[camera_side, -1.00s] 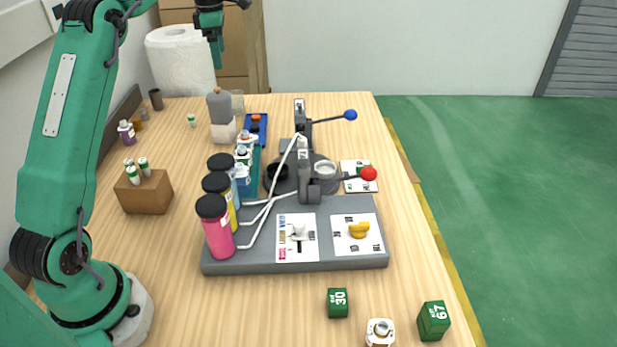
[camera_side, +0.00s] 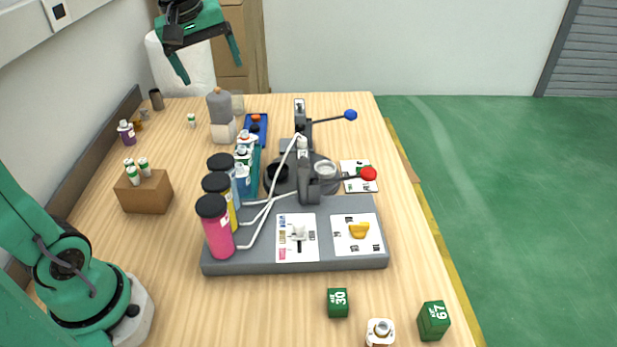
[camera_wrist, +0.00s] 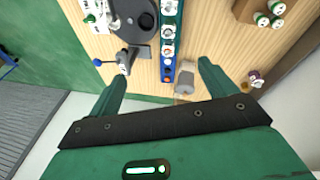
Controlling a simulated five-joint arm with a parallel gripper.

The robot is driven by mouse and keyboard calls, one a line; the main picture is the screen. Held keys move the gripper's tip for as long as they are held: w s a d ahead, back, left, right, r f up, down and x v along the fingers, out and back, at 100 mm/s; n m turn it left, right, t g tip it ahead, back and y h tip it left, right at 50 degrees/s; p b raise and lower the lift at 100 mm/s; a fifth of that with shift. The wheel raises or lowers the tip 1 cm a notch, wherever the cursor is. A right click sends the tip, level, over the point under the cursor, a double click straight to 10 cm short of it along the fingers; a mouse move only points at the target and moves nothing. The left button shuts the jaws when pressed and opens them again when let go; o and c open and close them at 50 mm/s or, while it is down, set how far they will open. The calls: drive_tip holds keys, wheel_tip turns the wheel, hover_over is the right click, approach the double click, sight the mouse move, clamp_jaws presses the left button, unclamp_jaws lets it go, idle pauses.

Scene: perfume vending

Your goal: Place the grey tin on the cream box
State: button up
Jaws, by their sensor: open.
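My gripper (camera_side: 211,70) is open and empty, high over the far end of the table in the side view. In the wrist view its two fingers (camera_wrist: 160,70) are spread wide with nothing between them held. I cannot tell for certain which piece is the tin.
A grey machine base (camera_side: 300,260) with pink, yellow and blue bottles fills the table's middle. Lever arms with blue (camera_side: 351,115) and red (camera_side: 369,174) knobs stick out right. A brown block (camera_side: 145,192) holds small vials. Green boxes (camera_side: 433,320) stand at the front right.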

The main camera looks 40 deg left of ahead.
drive_tip(key=s+d+f+m+t, duration=0.1)
drive_tip(key=s+d+f+m, duration=0.2)
drive_tip(key=s, duration=0.4)
drive_tip(key=s+d+f+m+t, duration=0.1)
drive_tip(key=s+d+f+m, duration=0.3)
drive_tip(key=s+m, duration=0.3)
drive_tip(key=shift+s+d+f+m+h, duration=0.2)
drive_tip(key=shift+f+m+h, duration=0.1)
drive_tip(key=shift+f+m, duration=0.5)
